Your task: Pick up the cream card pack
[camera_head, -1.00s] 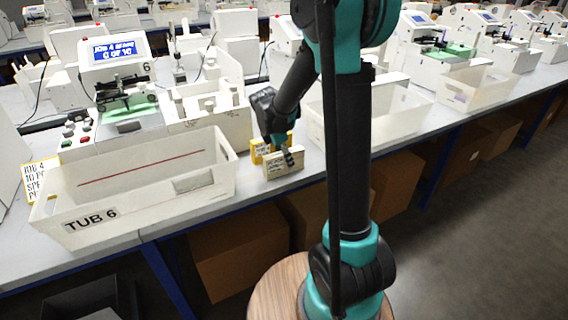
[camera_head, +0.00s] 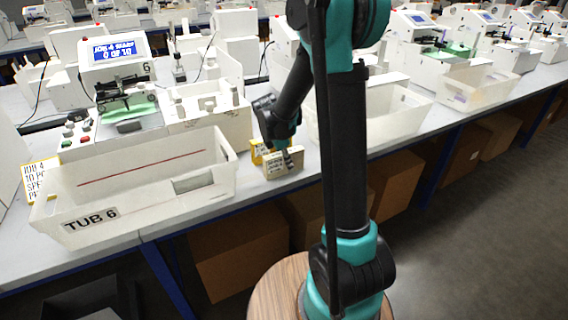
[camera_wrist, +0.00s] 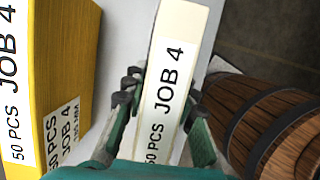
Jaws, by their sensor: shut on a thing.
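The cream card pack (camera_head: 283,164) stands on the table's front part, right of the tub. In the wrist view the cream pack (camera_wrist: 172,75) carries a white label reading "50 PCS JOB 4". My gripper (camera_wrist: 160,95) has a finger on each side of it and is shut on it. In the head view my gripper (camera_head: 288,157) reaches down onto the pack from above. Whether the pack's bottom touches the table cannot be told.
A yellow card pack (camera_wrist: 62,70) stands close on the left in the wrist view, and behind the cream pack in the head view (camera_head: 257,150). The white TUB 6 (camera_head: 130,200) stands left. Another white tub (camera_head: 400,108) stands right. A wooden barrel (camera_wrist: 275,120) shows below the table edge.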

